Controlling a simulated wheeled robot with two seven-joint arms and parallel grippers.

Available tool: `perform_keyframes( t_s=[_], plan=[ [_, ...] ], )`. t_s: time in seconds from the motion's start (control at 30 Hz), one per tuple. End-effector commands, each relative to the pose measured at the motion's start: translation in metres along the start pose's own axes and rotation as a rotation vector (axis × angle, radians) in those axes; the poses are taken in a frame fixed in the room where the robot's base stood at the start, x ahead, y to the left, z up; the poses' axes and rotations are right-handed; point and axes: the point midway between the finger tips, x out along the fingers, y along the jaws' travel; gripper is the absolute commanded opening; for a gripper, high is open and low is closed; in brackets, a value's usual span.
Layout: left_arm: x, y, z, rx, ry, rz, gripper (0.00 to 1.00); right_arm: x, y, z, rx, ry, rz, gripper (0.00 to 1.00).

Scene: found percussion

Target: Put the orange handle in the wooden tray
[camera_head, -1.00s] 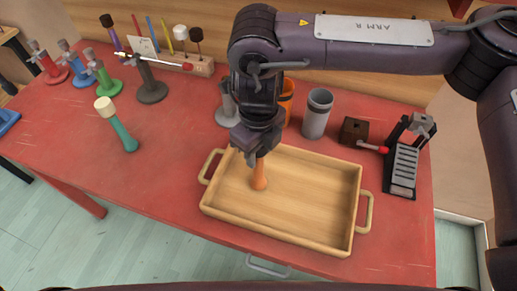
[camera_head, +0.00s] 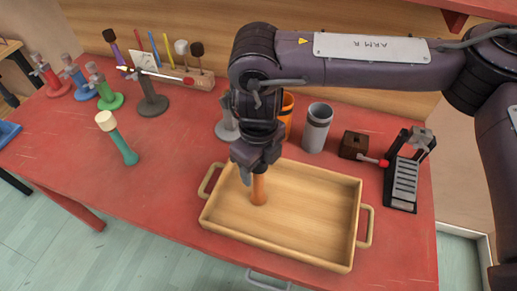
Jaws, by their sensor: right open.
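The orange handle (camera_head: 259,189) stands upright inside the wooden tray (camera_head: 279,251), toward its left end, with its lower end at the tray floor. My right gripper (camera_head: 259,172) is directly above the handle, its jaws open around or just over the handle's top. The gripper hides the top of the handle, so I cannot tell whether they touch. My left gripper is not in view.

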Motion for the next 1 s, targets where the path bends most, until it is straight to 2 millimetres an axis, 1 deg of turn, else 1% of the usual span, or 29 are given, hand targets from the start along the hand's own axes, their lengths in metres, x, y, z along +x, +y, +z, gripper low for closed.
perform_keyframes(
  t_s=[0.17, 0.4, 0.53, 0.7, 1.0],
  plan=[
    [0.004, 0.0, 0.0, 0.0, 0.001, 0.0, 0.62, -0.031, -0.002, 0.001, 0.001, -0.006, -0.007, 0.58],
    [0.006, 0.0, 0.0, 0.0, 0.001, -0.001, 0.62, -0.082, -0.001, 0.001, 0.001, -0.005, -0.007, 0.58],
    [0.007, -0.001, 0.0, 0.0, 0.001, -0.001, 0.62, -0.102, -0.001, 0.001, 0.0, -0.003, -0.005, 0.58],
    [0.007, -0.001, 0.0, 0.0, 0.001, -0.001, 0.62, -0.114, 0.0, 0.0, -0.001, -0.001, -0.002, 0.58],
    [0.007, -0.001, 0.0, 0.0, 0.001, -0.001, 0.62, -0.116, 0.0, 0.0, 0.0, -0.001, -0.001, 0.58]
  ],
)
